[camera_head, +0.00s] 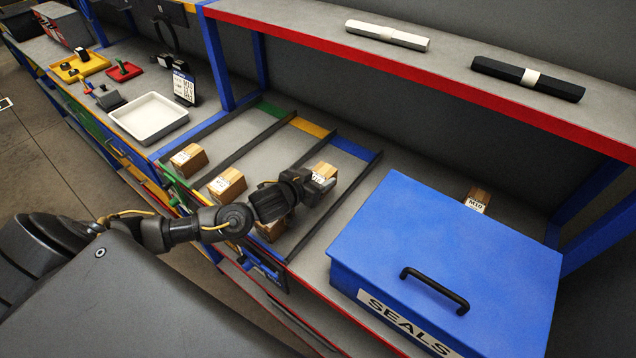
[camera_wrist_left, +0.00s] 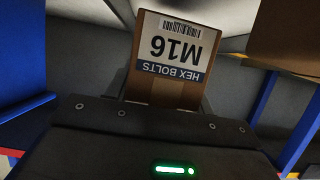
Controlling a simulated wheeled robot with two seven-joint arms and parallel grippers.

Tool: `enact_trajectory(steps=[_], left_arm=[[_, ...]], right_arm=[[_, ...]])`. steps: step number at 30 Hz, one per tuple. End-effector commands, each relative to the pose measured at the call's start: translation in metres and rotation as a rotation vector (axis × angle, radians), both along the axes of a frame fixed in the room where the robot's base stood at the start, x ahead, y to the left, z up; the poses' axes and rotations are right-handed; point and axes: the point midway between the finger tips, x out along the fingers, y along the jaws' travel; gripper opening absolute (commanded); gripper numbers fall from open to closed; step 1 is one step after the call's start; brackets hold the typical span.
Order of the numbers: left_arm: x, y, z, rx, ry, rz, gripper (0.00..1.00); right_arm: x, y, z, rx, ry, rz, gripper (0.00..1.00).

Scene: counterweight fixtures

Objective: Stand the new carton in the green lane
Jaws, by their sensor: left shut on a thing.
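My left gripper (camera_head: 308,181) is shut on a brown carton (camera_head: 325,172), over the blue-marked lane in the head view. In the left wrist view this carton (camera_wrist_left: 172,60) shows a white and blue label reading "M16 HEX BOLTS", upside down in the picture. The green lane has a green strip (camera_head: 272,109) at its back end. One carton (camera_head: 188,160) stands at that lane's front end, and the lane behind it is bare. The right gripper is not in view.
Dark dividers separate the lanes. Another carton (camera_head: 227,184) stands in the yellow-marked lane; one (camera_head: 271,230) is partly hidden by my arm. A blue SEALS box (camera_head: 450,250) stands right, with a carton (camera_head: 478,199) behind it. A red-edged shelf (camera_head: 440,75) overhangs. A white tray (camera_head: 150,117) sits left.

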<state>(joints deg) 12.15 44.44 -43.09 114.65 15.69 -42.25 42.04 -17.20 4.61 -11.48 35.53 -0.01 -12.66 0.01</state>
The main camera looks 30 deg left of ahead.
Motion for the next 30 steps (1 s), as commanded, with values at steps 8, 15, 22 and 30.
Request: enact_trajectory(steps=[8,15,22,30], left_arm=[[0.005,0.003,-0.024,-0.001,0.001,0.002,0.13],[0.005,0.003,-0.035,-0.001,-0.004,0.0,0.13],[0.005,0.002,-0.037,0.0,-0.003,0.0,0.13],[0.004,0.002,-0.039,0.002,0.0,-0.001,0.74]], right_arm=[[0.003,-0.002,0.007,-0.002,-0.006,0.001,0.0],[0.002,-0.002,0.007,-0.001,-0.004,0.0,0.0],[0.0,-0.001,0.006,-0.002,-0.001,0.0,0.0],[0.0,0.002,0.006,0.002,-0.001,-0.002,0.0]])
